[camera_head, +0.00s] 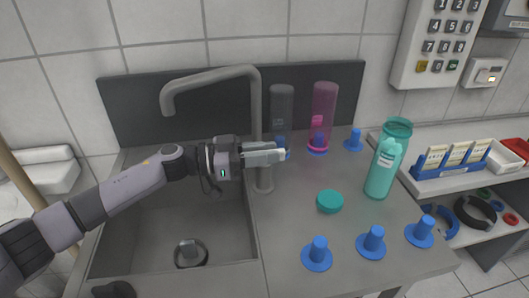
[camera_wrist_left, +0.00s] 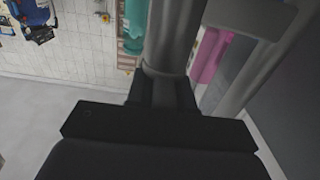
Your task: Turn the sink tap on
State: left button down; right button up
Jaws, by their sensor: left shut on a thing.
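The grey sink tap (camera_head: 256,105) stands upright at the right edge of the sink, with its spout bent over to the left. My left gripper (camera_head: 264,155) reaches in from the left and covers part of the tap's column. In the left wrist view, my left gripper (camera_wrist_left: 162,92) is shut on a grey cylindrical part of the tap (camera_wrist_left: 173,40); which part is hard to tell. Another grey tap section (camera_wrist_left: 258,65) passes close on the right. No water shows at the spout. My right gripper is not in view.
The sink basin (camera_head: 150,235) lies below my left arm. Right of the tap stand a clear tube (camera_head: 282,105), a pink tube (camera_head: 324,105) and a teal bottle (camera_head: 381,175). A teal cap (camera_head: 330,201) and several blue stoppers (camera_head: 317,255) sit on the counter (camera_head: 285,225).

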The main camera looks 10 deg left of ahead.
pick_arm(q)
jog(key=shift+g, duration=0.3)
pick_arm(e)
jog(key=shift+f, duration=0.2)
pick_arm(q)
jog(key=m+g+h+b, duration=0.1)
jog(key=m+g+b, duration=0.1)
jog(key=shift+f+g, duration=0.15)
jog(key=shift+g, duration=0.25)
jog(key=m+g+b, duration=0.3)
jog(key=g+b, duration=0.1)
jog(key=shift+f, duration=0.1)
jog(key=m+g+b, duration=0.1)
jog(key=g+b, duration=0.1)
jog(key=b, duration=0.1)
jog(key=shift+g, duration=0.3)
jog(key=shift+s+m+g+b, duration=0.1)
jog(key=shift+m+g+b, duration=0.25)
jog(key=shift+b, duration=0.25)
jog(key=shift+r, duration=0.2)
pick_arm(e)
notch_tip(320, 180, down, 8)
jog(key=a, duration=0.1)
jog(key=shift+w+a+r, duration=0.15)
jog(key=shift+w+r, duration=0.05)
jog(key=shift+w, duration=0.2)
pick_arm(q)
jog(key=shift+g, duration=0.25)
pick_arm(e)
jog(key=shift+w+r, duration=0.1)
